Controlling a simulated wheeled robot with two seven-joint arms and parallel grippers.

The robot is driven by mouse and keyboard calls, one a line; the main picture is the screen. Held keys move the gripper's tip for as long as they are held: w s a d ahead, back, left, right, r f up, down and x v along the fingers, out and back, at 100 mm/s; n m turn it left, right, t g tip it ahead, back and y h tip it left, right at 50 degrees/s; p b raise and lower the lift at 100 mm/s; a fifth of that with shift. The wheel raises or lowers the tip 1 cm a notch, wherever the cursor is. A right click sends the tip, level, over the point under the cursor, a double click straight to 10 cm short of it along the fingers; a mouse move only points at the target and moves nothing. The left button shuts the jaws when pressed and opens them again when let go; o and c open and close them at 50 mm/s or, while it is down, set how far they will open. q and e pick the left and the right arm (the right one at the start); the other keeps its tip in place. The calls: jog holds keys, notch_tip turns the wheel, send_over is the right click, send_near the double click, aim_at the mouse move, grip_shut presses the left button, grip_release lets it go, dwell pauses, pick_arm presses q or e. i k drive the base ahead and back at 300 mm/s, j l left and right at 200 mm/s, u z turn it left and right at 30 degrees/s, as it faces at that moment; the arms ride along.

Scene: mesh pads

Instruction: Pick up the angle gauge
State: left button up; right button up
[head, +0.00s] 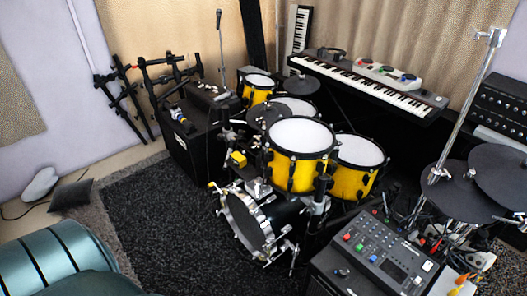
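I cannot make out an angle gauge for certain in the head view. A small yellow block-like item (237,158) shows beside the drum hardware, left of the front yellow drum, but it is too small to identify. A small blue and yellow item (179,115) sits on the black amplifier box and is also too small to identify. Neither of my grippers is in view.
A yellow drum set (292,174) with a bass drum (241,222) fills the middle. A mixer (377,258) and dark cymbal pads (465,190) stand at right, a keyboard (370,88) behind. The dark rug (150,225) is clear at left, beside a teal padded seat (60,255).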

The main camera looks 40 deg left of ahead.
aim_at(237, 159)
jog(key=i+j+z, duration=0.15)
jog(key=j, duration=0.95)
jog(key=j+z, duration=0.2)
jog(key=j, duration=0.9)
